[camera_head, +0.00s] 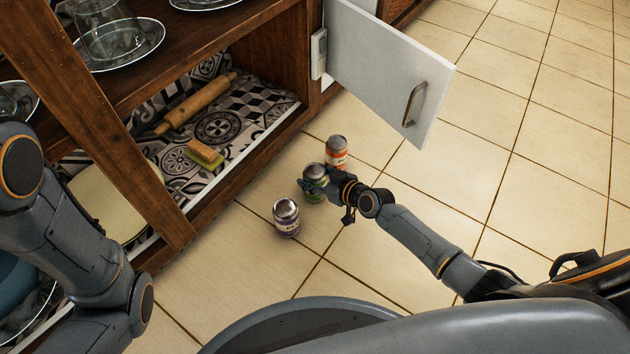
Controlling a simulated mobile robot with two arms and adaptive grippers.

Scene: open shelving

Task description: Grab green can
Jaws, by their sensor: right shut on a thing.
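The green can (316,193) has a silver top and stands on the tiled floor in front of the shelf. My right gripper (322,183) reaches in from the right and is shut on the green can, covering part of it. Whether the can touches the floor is hard to tell. An orange can (336,152) stands just behind it, and a purple can (286,218) stands to its front left. My left arm comes in at the left edge; its gripper is out of view.
The wooden shelf (230,196) holds a rolling pin (197,104), a sponge (204,154) and glass dishes (120,45). An open white cabinet door (385,75) juts out behind the cans. The tiled floor (560,140) at the right is clear.

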